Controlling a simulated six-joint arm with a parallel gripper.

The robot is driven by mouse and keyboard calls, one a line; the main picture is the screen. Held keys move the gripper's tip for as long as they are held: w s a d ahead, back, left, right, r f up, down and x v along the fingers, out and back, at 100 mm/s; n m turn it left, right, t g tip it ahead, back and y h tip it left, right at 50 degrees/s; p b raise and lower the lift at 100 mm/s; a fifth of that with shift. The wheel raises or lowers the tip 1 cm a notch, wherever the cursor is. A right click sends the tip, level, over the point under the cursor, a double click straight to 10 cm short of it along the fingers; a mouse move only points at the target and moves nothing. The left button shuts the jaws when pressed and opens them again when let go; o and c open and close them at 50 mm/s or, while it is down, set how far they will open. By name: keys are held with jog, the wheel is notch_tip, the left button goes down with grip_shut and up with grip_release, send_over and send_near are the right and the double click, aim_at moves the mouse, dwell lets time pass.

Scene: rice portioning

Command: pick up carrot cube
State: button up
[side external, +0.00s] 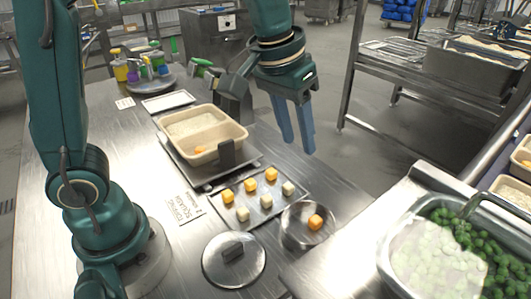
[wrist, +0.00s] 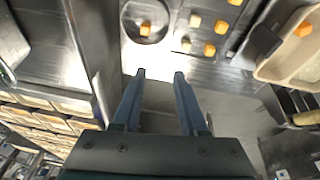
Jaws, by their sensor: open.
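Orange carrot cubes, one of them (side external: 271,174), lie on a small metal tray (side external: 226,211) beside several pale cubes (side external: 266,200). Another orange cube (side external: 315,222) sits in a round metal bowl (side external: 292,237) at the tray's right end; it also shows in the wrist view (wrist: 146,30). A further orange piece (side external: 200,149) is in the beige container (side external: 222,158). My gripper (side external: 298,147) is open and empty, fingers pointing down, above and behind the tray. In the wrist view, nothing lies between its fingers (wrist: 160,73), and the cubes are beyond the tips.
A round lid (side external: 233,258) with a dark handle lies in front of the tray. A dark upright block (side external: 227,153) stands at the beige container's near side. A pan of green vegetables (side external: 440,215) is at the right.

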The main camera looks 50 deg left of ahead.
jog(key=w+d+f+g, duration=0.2)
jog(key=w+d+f, duration=0.1)
jog(key=f, duration=0.4)
jog(key=m+g, duration=0.1)
send_over(316, 219)
notch_tip(316, 219, down, 4)
jog(key=shift+w+a+r+y, duration=0.1)
jog(key=shift+w+y, duration=0.05)
jog(key=shift+y, duration=0.15)
jog(key=shift+f, duration=2.75)
grip_shut()
